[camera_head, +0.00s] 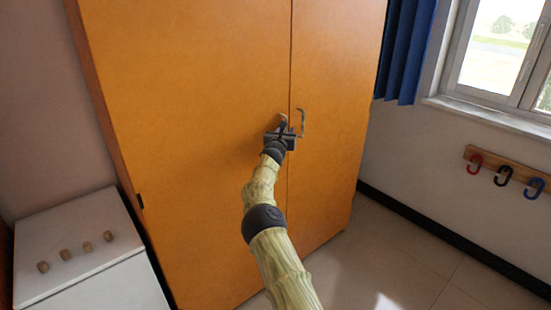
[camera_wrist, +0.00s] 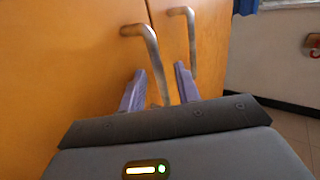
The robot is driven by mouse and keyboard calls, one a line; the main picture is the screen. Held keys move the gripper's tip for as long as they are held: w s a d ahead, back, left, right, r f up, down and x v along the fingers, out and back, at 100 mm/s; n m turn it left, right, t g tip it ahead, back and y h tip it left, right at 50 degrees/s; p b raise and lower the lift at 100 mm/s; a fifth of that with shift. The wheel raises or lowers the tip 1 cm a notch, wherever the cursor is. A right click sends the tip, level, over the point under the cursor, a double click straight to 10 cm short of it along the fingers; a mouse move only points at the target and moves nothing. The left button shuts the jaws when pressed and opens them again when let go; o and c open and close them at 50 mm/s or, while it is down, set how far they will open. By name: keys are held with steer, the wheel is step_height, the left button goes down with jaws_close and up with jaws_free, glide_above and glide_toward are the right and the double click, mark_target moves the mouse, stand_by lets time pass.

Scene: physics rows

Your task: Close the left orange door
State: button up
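The left orange door (camera_head: 200,100) is the wide left panel of a tall cabinet. It looks flush or nearly flush with the right door (camera_head: 335,90); a small gap cannot be ruled out. Its metal handle (camera_wrist: 146,42) is near the seam and is partly hidden by my gripper in the head view. My gripper (camera_head: 283,130) is at this handle. In the wrist view, the two fingers (camera_wrist: 160,82) are apart, with the handle's bar running down between them and visible space beside it. Whether a finger touches the handle or door is unclear.
The right door's handle (camera_wrist: 190,35) stands close to the right finger. A white low cabinet (camera_head: 80,240) with several wooden knobs is at left. A hook rack (camera_head: 505,172) and window (camera_head: 500,50) are at right. Floor (camera_head: 400,260) at lower right is clear.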

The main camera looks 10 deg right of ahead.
steer(key=b+v, duration=1.6)
steer(key=b, duration=0.6)
steer(key=shift+s, duration=0.2)
